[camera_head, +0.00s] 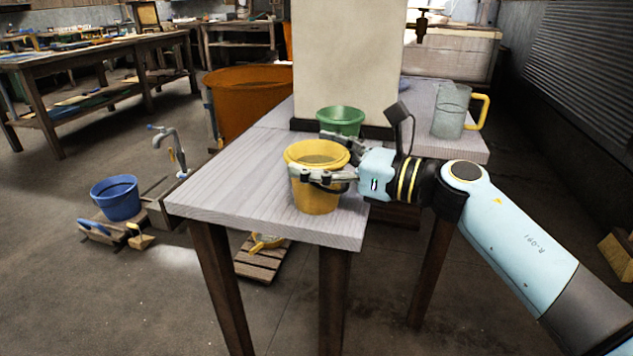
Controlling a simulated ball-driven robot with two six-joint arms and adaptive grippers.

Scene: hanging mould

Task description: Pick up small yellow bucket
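The small yellow bucket (316,194) is upright at the near part of the pale wooden table (246,190), and its base appears to be on the tabletop. My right gripper (324,157) comes in from the right with its fingers on either side of the bucket. One finger crosses the bucket's near wall below the rim, and the other is behind the far rim. The far finger's contact is hidden, so I cannot tell whether the fingers press on the bucket. My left gripper is not in view.
A green bucket (341,120) stands just behind the yellow one, before a tall pale panel (348,60). A clear jug with a yellow handle (451,112) is at the table's right. A large orange tub (250,95) is behind. The table's left front is clear.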

